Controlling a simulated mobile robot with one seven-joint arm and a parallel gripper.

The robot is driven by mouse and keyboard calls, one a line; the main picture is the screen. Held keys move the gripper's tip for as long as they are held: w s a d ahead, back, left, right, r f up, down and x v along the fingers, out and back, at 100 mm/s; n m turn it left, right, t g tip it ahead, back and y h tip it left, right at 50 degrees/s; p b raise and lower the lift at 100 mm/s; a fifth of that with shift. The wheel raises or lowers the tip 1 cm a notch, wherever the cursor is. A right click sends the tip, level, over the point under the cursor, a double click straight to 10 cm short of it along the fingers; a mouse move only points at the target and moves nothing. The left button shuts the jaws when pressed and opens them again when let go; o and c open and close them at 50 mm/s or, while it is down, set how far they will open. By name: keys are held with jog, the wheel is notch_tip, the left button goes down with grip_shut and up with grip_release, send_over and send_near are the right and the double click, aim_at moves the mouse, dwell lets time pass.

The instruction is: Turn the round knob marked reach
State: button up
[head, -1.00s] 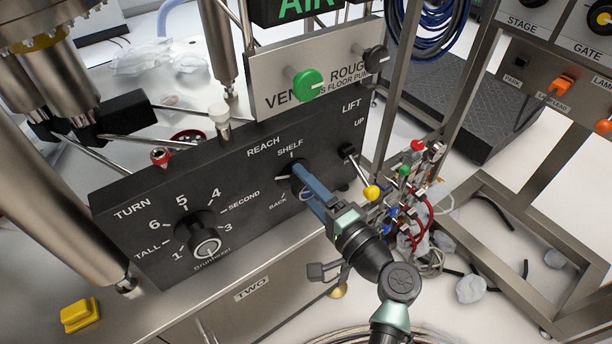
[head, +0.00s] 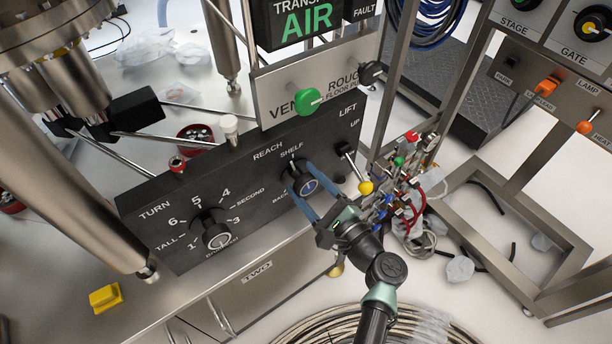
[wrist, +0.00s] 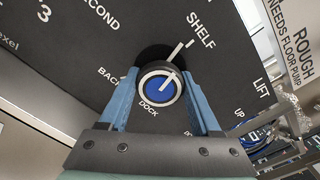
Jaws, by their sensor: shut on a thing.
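The reach knob (head: 302,182) is a round black knob with a blue, white-ringed face on the dark sloped panel (head: 262,205). Labels SHELF, BACK and DOCK stand around it. In the wrist view the knob (wrist: 160,88) sits between the blue fingers, and its white pointer line aims up and right, near the SHELF mark. My gripper (head: 308,195) has one finger on each side of the knob and is shut on it; the wrist view also shows the gripper (wrist: 160,100). The fingers hide parts of the knob's sides.
The turn knob (head: 213,230) is at left on the same panel. The lift lever with its yellow ball (head: 365,187) is close to the right of my gripper. Green (head: 308,101) and black (head: 371,73) knobs are above. Coloured valves and tubes (head: 405,185) crowd the right side.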

jog(key=shift+m+p, duration=0.45)
jog(key=shift+m, duration=0.45)
jog(key=shift+f, duration=0.1)
jog(key=o, duration=1.3)
jog(key=shift+o, duration=0.2)
jog(key=p+v, duration=0.1)
jog(key=v, duration=1.2)
